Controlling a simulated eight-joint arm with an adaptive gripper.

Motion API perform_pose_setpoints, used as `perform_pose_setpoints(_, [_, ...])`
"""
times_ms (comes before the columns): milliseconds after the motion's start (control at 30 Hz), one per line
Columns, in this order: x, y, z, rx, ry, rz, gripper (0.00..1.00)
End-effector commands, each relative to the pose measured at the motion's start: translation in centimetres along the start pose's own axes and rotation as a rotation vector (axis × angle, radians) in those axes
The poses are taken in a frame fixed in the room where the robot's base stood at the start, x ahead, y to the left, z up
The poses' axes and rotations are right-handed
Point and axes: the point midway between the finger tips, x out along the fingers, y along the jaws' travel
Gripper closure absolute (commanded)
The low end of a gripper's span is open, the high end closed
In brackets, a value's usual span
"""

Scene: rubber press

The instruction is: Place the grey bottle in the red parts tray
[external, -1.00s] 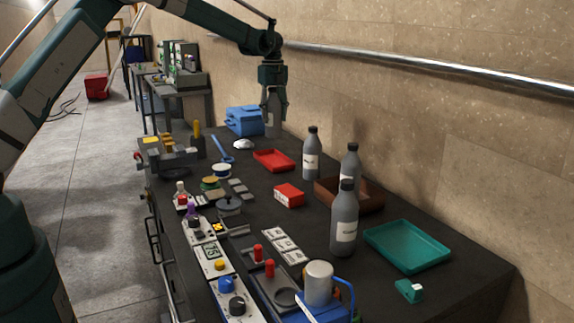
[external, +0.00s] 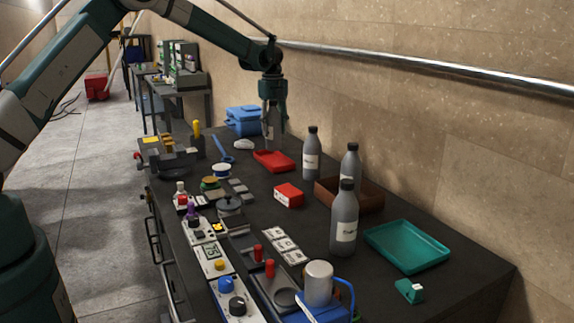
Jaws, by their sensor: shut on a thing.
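The red parts tray (external: 274,163) lies flat towards the far end of the dark bench. My gripper (external: 273,120) points straight down above the tray's back edge and is shut on a grey bottle (external: 274,139). Only a small part of the bottle shows below the fingers. Its lower end appears at or just above the tray; I cannot tell if it touches. Other grey bottles with black caps stand upright: one (external: 311,155) right of the tray, one (external: 350,164) in a brown tray (external: 369,201), one (external: 344,222) in front of it.
A blue toolbox (external: 243,120) stands behind left of the red tray. A white mouse-like object (external: 244,144) and a blue wrench-like tool (external: 221,149) lie left of it. A red box (external: 289,194) sits nearer. A teal tray (external: 408,246) is at the right.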

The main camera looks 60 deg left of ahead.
Motion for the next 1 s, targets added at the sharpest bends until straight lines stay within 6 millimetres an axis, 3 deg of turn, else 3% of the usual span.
perform_pose_setpoints(233, [2.1,0.0,0.0,0.000,0.000,0.000,0.82])
perform_pose_setpoints(667, [2.5,0.0,0.0,0.000,0.000,0.000,0.82])
perform_pose_setpoints(1000, [5.5,0.0,0.0,0.000,0.000,0.000,0.82])
